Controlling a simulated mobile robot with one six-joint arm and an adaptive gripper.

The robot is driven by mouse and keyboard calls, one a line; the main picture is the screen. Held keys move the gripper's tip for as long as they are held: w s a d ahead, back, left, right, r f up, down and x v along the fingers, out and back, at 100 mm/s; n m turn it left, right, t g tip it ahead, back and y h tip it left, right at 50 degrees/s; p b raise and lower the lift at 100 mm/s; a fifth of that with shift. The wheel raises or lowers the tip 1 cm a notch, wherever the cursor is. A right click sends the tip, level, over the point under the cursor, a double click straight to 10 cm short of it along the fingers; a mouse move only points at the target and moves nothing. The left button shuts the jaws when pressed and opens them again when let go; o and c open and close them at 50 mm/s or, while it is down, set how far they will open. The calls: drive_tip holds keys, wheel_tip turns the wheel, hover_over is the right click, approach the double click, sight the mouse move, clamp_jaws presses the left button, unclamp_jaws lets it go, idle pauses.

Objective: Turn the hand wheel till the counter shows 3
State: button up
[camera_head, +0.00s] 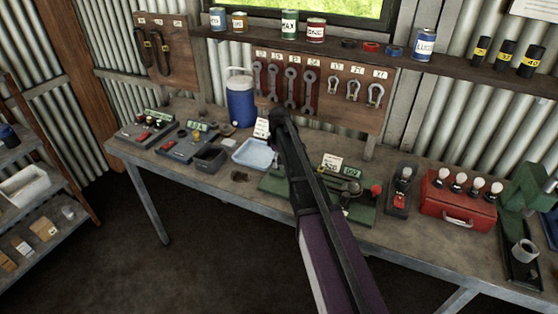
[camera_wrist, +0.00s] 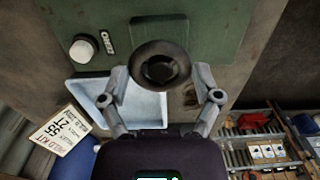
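The hand wheel (camera_wrist: 160,64) is a dark round wheel in the wrist view, by the edge of a green plate (camera_wrist: 211,38). My gripper (camera_wrist: 161,78) is open, with one finger on each side of the wheel. I cannot tell whether the fingers touch its rim. In the head view my arm crosses the green board (camera_head: 273,184) and hides the wheel and my fingers. A small plate that seems to read 502 (camera_head: 352,172) stands on the board, perhaps the counter. In the wrist view a pale knob (camera_wrist: 83,50) sits beside a small marked plate (camera_wrist: 108,41).
A pale blue tray (camera_head: 255,154) lies just left of the green board; it also shows in the wrist view (camera_wrist: 148,106). A price card (camera_wrist: 55,135) stands by it. Control boxes (camera_head: 150,127) stand further left. A red case (camera_head: 455,210) with several bulbs stands right.

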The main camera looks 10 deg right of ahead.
drive_tip(key=shift+n, duration=0.3)
drive_tip(key=shift+c, duration=0.3)
drive_tip(key=n, duration=0.9)
drive_tip(key=shift+s, duration=0.1)
idle(0.3)
drive_tip(key=o, duration=0.9)
drive_tip(key=shift+m, duration=0.3)
